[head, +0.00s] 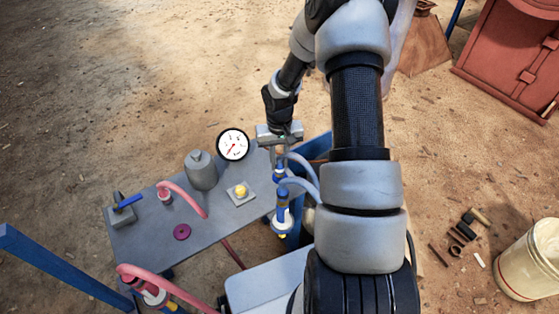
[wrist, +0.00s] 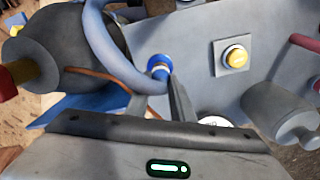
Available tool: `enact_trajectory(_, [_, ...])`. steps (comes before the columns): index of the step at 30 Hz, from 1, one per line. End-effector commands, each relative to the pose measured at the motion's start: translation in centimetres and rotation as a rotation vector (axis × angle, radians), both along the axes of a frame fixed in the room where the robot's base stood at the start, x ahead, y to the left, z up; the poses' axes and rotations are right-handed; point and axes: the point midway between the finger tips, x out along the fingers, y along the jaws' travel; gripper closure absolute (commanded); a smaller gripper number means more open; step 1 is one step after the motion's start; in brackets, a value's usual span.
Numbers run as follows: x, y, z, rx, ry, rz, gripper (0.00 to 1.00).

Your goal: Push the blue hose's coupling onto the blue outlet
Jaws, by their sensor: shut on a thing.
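My gripper (head: 280,146) points down over the table's right edge and is shut on the blue hose's coupling. The light blue hose (head: 301,162) bends away to the right from there; in the wrist view the hose (wrist: 110,60) arcs down to the fingertips (wrist: 160,102). A blue collar (head: 279,172) shows just below the jaws, and a blue ring with a pale middle (wrist: 159,67) shows just beyond the fingers. The fingers and hose hide where coupling and blue outlet meet, so I cannot tell whether they are joined. A second blue fitting (head: 283,206) stands nearer.
The grey table (head: 150,235) carries a dial gauge (head: 233,145), a grey cylinder (head: 201,171), a yellow button (head: 240,190), a pink hose (head: 184,192), a purple disc (head: 182,232) and a blue-handled valve (head: 126,203). A bucket (head: 530,262) and loose parts lie on the ground at right.

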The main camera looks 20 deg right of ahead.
Motion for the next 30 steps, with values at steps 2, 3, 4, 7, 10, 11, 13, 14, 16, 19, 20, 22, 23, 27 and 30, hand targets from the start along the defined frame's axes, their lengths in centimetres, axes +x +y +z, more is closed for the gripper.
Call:
enact_trajectory(2, [0.0, 0.0, 0.0, 0.0, 0.0, 0.0, 0.98])
enact_trajectory(3, [0.0, 0.0, 0.0, 0.0, 0.0, 0.0, 0.98])
enact_trajectory(4, [0.0, 0.0, 0.0, 0.0, 0.0, 0.0, 0.98])
enact_trajectory(7, [0.0, 0.0, -0.2, 0.0, 0.0, 0.0, 0.98])
enact_trajectory(10, [0.0, 0.0, -0.4, 0.0, 0.0, 0.0, 0.98])
enact_trajectory(11, [0.0, 0.0, -0.4, 0.0, 0.0, 0.0, 0.98])
enact_trajectory(13, [0.0, 0.0, -0.6, 0.0, 0.0, 0.0, 0.98])
enact_trajectory(14, [0.0, 0.0, -0.6, 0.0, 0.0, 0.0, 0.98])
enact_trajectory(16, [0.0, 0.0, -0.8, 0.0, 0.0, 0.0, 0.98])
enact_trajectory(19, [0.0, 0.0, -1.0, 0.0, 0.0, 0.0, 0.98])
enact_trajectory(20, [0.0, -0.1, -1.0, 0.0, 0.0, -0.001, 0.98])
enact_trajectory(22, [0.0, -0.1, -1.2, 0.0, 0.0, -0.001, 0.98])
enact_trajectory(23, [0.0, -0.1, -1.2, 0.0, 0.0, -0.001, 0.98])
enact_trajectory(27, [0.0, -0.1, -1.2, 0.0, 0.0, -0.001, 0.62])
enact_trajectory(30, [0.0, 0.0, -1.2, 0.0, 0.0, 0.0, 0.57])
